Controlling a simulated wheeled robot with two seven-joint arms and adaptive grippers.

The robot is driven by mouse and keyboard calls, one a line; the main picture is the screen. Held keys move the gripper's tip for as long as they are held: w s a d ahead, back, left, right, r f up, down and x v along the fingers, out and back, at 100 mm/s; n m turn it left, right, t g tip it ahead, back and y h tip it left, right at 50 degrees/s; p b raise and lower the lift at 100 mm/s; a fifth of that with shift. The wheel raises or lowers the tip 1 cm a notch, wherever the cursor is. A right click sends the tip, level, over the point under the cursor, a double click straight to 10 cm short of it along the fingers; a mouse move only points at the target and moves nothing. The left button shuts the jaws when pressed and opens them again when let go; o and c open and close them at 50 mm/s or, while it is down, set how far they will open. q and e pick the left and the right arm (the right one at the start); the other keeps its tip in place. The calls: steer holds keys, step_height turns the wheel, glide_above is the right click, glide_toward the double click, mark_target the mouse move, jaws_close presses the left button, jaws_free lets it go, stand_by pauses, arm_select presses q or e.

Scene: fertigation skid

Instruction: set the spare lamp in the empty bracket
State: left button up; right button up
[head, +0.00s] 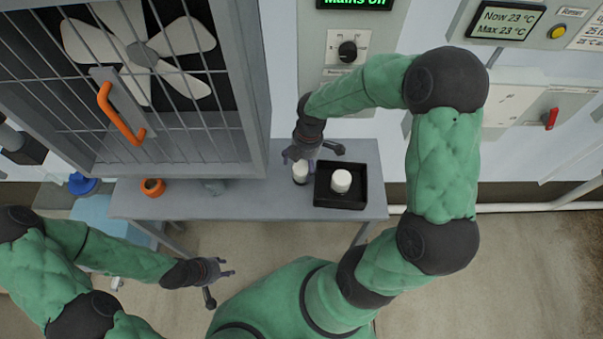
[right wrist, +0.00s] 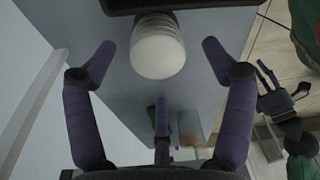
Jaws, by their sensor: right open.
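A white lamp-like piece (head: 300,173) with a dark base stands on the grey bench, just left of a black tray. A ribbed white piece, apparently the same one, shows between and beyond my right fingertips in the right wrist view (right wrist: 158,48). My right gripper (head: 314,155) is open at its upper side; I cannot tell whether any finger touches it. A second white piece (head: 341,181) stands in the black tray (head: 342,202). I cannot tell which is the spare lamp. No empty bracket is clearly recognisable. My left gripper (head: 222,284) is open and empty in front of the bench.
An orange ring-like part (head: 153,187) and a small grey part (head: 215,187) lie on the bench (head: 250,203) to the left. A barred fan cage (head: 150,155) with an orange handle (head: 120,112) rises behind. The bench between grey part and white piece is clear.

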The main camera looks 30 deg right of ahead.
mark_target(302, 167)
step_height(302, 167, down, 3)
steer(key=shift+w+a+f+b, duration=0.1)
steer(key=shift+f+b, duration=0.05)
steer(key=shift+b, duration=0.25)
steer(key=c, duration=1.5)
steer(key=shift+o, duration=0.2)
steer(key=shift+r, duration=0.5)
step_height(302, 167, up, 2)
steer(key=shift+r+p, duration=0.15)
steer(key=shift+p, duration=0.6)
steer(key=s+a+r+p, duration=0.4)
steer(key=s+a+r, duration=0.3)
steer(key=s+r, duration=0.3)
steer(key=shift+s+a, duration=0.35)
steer(key=shift+s, duration=0.55)
